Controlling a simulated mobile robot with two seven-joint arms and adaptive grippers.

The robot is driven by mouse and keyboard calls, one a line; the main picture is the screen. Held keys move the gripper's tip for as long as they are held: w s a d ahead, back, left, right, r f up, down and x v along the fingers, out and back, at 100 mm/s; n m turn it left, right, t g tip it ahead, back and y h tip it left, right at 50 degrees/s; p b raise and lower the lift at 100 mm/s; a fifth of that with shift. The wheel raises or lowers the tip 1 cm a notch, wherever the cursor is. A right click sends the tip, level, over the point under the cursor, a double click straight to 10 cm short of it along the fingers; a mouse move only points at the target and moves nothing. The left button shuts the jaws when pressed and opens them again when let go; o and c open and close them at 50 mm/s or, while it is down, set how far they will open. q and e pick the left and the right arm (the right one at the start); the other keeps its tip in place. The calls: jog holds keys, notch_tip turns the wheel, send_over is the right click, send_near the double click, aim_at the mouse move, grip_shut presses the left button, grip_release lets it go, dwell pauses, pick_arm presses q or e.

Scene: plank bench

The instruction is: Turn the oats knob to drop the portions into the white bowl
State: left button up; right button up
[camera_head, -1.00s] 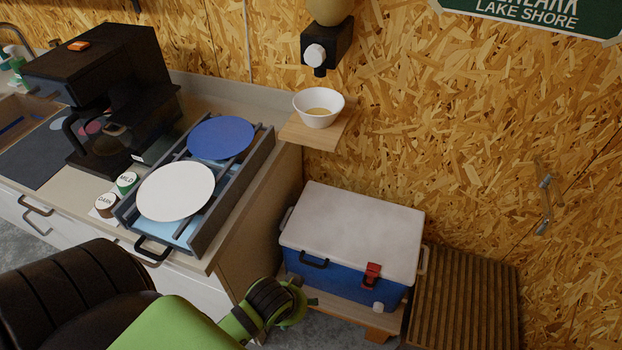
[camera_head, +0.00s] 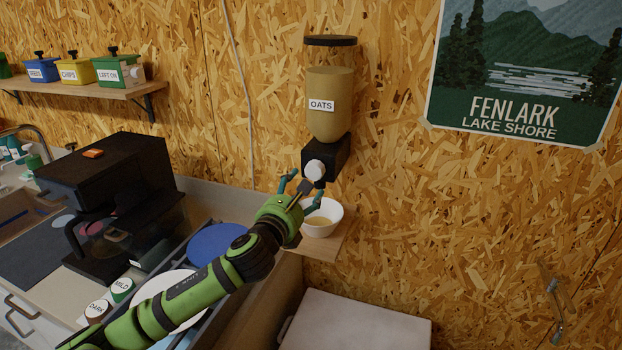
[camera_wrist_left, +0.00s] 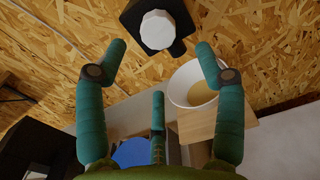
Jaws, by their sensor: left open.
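The oats dispenser (camera_head: 330,105) is on the wall, a clear container labelled OATS above a black housing. Its white knob (camera_head: 314,170) faces out from the housing and also shows in the left wrist view (camera_wrist_left: 157,29). The white bowl (camera_head: 321,219) stands on a small wooden shelf below the spout, with some oats in it; it also shows in the left wrist view (camera_wrist_left: 196,84). My left gripper (camera_head: 300,187) is open and empty in front of the knob, its fingers apart and the knob ahead between them. My right gripper is not in view.
The small wooden shelf (camera_wrist_left: 200,124) holds the bowl close under the gripper. A white-lidded cooler (camera_head: 355,322) stands below.

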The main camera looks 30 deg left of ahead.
aim_at(313, 175)
pick_arm(q)
jog(key=shift+p+x, duration=1.3)
jog(key=shift+x, duration=2.2)
jog(key=c, duration=1.1)
